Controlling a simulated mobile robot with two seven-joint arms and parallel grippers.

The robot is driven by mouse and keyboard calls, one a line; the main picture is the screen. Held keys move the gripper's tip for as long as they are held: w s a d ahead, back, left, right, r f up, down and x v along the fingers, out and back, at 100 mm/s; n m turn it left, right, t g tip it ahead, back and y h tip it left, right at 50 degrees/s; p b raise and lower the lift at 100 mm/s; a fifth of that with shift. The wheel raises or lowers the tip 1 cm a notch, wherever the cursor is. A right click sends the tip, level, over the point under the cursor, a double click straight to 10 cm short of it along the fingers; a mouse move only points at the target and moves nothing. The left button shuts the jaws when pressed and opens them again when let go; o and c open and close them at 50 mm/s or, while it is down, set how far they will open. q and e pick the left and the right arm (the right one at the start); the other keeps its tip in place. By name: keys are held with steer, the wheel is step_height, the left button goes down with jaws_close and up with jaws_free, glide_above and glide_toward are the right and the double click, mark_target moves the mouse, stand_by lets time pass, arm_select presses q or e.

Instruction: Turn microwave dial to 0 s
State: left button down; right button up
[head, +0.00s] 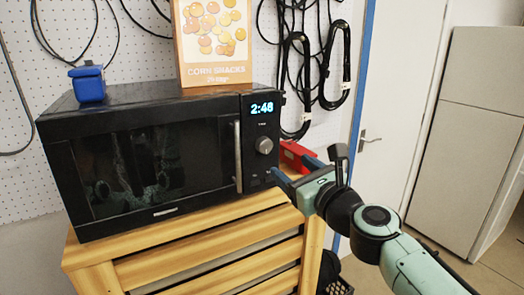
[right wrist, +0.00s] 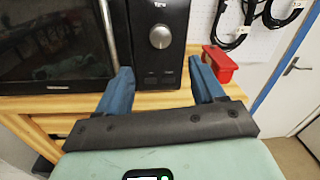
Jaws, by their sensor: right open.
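The black microwave (head: 150,150) stands on a slatted wooden stand. Its display (head: 262,108) reads what looks like 2:48. The round silver dial (head: 264,145) sits below the display, right of the vertical door handle (head: 238,157). In the right wrist view the dial (right wrist: 160,36) is ahead of and between the fingers. My right gripper (head: 291,174) is near the microwave's lower right corner, below the dial. In the wrist view the blue fingers of this gripper (right wrist: 162,80) are spread with nothing between them, apart from the dial. My left gripper is not in view.
A red object (head: 296,156) lies on the stand right of the microwave. A blue item (head: 88,86) and a corn snacks box (head: 213,40) stand on top of the microwave. Black cables (head: 335,65) hang on the pegboard. The wooden stand's top edge (right wrist: 60,103) runs beneath the fingers.

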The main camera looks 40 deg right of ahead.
mark_target(266, 148)
steer(key=w, duration=0.3)
steer(key=w+d+p, duration=0.1)
steer(key=w, duration=0.3)
steer(key=w+d, duration=0.1)
steer(key=w, duration=0.3)
steer(key=shift+w+d+p, duration=0.1)
steer(key=shift+w+p, duration=0.15)
steer(key=shift+p, duration=0.1)
steer(key=shift+f, duration=0.1)
steer(key=shift+c, duration=0.3)
steer(key=c, duration=1)
